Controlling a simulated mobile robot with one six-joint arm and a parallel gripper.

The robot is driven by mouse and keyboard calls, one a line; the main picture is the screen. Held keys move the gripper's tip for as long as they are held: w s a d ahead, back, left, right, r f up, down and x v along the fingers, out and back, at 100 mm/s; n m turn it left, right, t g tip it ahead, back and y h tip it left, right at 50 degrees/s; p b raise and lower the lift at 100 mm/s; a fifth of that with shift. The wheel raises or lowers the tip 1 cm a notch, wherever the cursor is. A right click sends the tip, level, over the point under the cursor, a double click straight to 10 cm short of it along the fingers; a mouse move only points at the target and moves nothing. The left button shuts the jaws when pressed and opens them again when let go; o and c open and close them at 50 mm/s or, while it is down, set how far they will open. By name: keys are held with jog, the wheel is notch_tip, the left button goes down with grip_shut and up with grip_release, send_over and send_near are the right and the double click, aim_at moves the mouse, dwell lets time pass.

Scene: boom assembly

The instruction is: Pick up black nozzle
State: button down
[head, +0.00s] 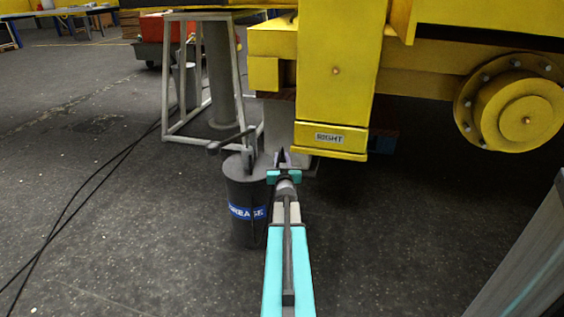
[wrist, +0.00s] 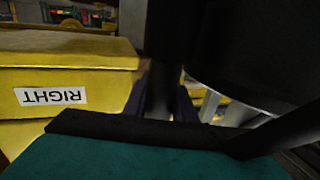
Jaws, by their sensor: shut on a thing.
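My gripper (head: 282,160) is at the upper right of a dark grey grease bucket (head: 246,215) with a blue label. In the wrist view the gripper fingers (wrist: 169,104) are shut around a dark upright piece (wrist: 165,60), which I take to be the black nozzle. Its lower end is hidden between the fingers. In the head view the nozzle cannot be told apart from the dark fingertips. A grey pump handle (head: 228,142) stands on top of the bucket. The bucket fills the upper right of the wrist view as a large black shape (wrist: 240,40).
A yellow machine leg (head: 335,100) marked RIGHT hangs close to the right of my gripper. A grey metal stand (head: 168,85) is behind the bucket. Black cables (head: 85,200) lie on the floor at left. A round yellow hub (head: 515,108) is at right.

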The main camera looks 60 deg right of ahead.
notch_tip(320, 180, up, 9)
jog(key=p, duration=0.4)
dwell(0.9)
